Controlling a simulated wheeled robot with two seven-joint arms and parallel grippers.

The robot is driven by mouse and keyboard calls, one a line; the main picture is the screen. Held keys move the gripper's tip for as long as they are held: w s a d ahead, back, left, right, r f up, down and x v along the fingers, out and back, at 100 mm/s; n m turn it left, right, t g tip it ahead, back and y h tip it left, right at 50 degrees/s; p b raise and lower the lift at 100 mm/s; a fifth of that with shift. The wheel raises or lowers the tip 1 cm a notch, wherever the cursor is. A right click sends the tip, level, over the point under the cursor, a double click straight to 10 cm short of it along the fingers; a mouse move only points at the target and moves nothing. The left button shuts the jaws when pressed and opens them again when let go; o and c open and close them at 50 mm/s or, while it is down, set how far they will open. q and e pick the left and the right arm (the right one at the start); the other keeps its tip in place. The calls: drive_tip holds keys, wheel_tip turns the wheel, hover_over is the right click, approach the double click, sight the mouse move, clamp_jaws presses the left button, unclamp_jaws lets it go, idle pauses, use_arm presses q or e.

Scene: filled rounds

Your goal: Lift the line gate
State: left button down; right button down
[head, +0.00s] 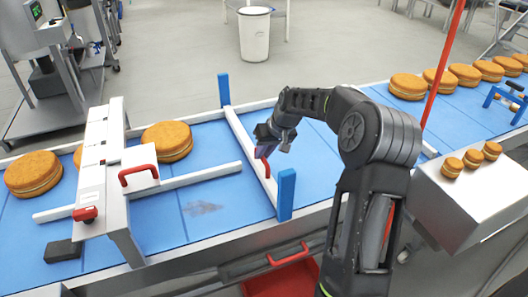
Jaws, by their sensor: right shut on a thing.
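The line gate (239,128) is a pale bar lying across the blue belt between two blue posts (286,194), one at the far edge and one at the near edge. A red handle (266,168) stands on the bar near its middle. My right gripper (266,150) reaches in from the right and is shut at this handle, partly hiding it. The bar looks low, close to the belt; any gap under it is hard to judge. My left gripper is out of view.
The belt (215,170) carries filled rounds (168,141) at left and several more (408,86) at right. A white frame with a red handle (138,174) spans the belt at left. Small rounds (472,158) sit on a metal box. A thin red pole (443,65) rises behind my arm.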

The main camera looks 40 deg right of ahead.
idle(0.7)
wheel_tip(320, 180, up, 11)
drive_tip(key=p, duration=0.1)
drive_tip(key=shift+r, duration=0.15)
drive_tip(key=c, duration=1.4)
unclamp_jaws()
drive_tip(key=b+v, duration=0.1)
drive_tip(key=v, duration=0.6)
drive_tip(key=shift+s+r+b, duration=0.15)
drive_tip(key=shift+r+b, duration=0.15)
drive_tip(key=shift+b, duration=0.05)
